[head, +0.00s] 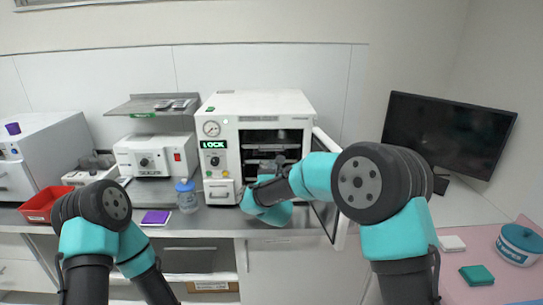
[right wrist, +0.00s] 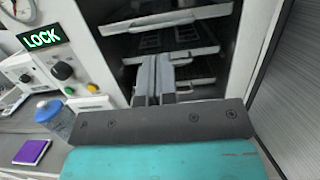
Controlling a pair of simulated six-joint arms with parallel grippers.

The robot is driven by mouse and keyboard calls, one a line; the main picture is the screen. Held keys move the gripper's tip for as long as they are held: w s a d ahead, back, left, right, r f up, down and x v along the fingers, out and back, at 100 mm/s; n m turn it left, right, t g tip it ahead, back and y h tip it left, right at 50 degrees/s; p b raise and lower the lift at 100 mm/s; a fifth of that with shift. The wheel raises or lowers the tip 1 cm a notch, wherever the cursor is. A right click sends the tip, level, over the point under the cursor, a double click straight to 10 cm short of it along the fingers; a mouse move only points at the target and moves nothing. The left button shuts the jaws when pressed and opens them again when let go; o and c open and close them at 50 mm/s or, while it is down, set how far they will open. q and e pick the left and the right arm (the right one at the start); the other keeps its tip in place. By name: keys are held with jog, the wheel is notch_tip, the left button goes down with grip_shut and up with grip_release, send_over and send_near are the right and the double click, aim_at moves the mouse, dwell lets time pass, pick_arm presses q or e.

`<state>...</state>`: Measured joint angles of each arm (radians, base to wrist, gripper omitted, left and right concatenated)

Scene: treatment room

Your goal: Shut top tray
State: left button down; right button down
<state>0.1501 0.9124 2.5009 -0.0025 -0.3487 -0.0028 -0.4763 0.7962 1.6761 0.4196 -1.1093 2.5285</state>
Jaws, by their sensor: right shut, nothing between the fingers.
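A white cabinet (head: 259,102) with a lit LOCK display stands on the counter, its door (head: 326,200) swung open to the right. Racked trays show in its dark chamber. In the right wrist view the top tray (right wrist: 165,17) sits highest, with another tray (right wrist: 188,53) below it. My right gripper (right wrist: 154,66) is shut and empty, its fingers pointing at the chamber below the top tray; I cannot tell whether they touch a tray. In the head view my right arm hides the lower part of the opening. My left arm shows, but its gripper is out of view.
A blue-lidded jar (head: 187,197) and a purple pad (head: 156,217) are on the counter left of the cabinet. A red bin (head: 43,204) is farther left. A monitor (head: 446,131) stands to the right. The open door bounds the right side of the chamber.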

jog(key=w+r, duration=0.1)
jog(key=w, duration=0.6)
jog(key=shift+r, duration=0.15)
jog(key=shift+w, duration=0.1)
